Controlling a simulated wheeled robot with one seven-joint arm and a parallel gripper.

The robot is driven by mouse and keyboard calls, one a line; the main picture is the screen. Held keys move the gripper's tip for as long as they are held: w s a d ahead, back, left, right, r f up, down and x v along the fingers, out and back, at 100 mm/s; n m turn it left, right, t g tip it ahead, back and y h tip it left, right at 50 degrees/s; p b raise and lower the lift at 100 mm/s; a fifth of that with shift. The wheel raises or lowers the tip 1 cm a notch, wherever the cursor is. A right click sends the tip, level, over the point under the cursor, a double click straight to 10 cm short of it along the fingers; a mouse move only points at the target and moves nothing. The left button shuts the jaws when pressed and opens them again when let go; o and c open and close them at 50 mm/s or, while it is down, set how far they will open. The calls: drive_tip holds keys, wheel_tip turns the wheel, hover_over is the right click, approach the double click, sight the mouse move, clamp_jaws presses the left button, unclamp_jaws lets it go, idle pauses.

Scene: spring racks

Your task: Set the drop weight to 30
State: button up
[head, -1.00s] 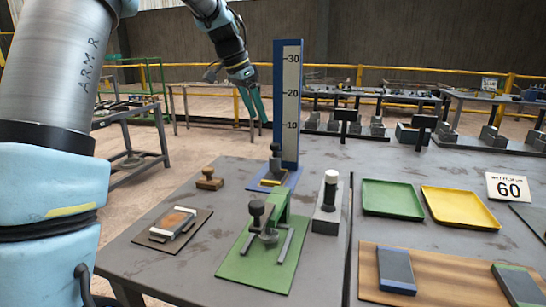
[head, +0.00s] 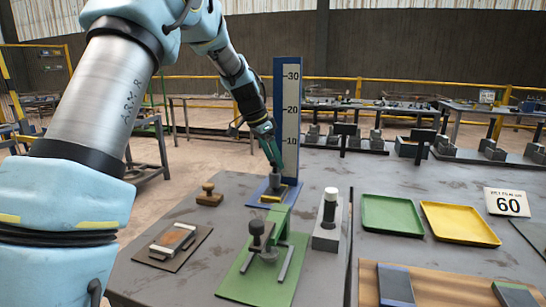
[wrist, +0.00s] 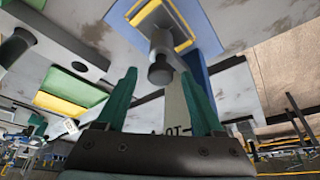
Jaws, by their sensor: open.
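The drop weight (head: 277,183), a dark grey piece with a round knob, sits low at the foot of the upright scale (head: 290,125). The scale is a blue post with a pale face marked 10, 20 and 30; the weight is below the 10 mark. A blue base plate with a yellow-edged pad (head: 274,196) is under it. My gripper (head: 275,162) points down just above the weight, open and empty. In the wrist view the weight's knob (wrist: 160,74) appears between the two green fingertips; I cannot tell whether it is within their reach.
A green-based press (head: 265,250) stands in front, with a white-topped post block (head: 328,222) to its right. A wooden-handled stamp (head: 209,196) and a small plate (head: 173,243) lie left.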

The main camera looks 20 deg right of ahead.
clamp_jaws()
idle(0.6)
idle(0.8)
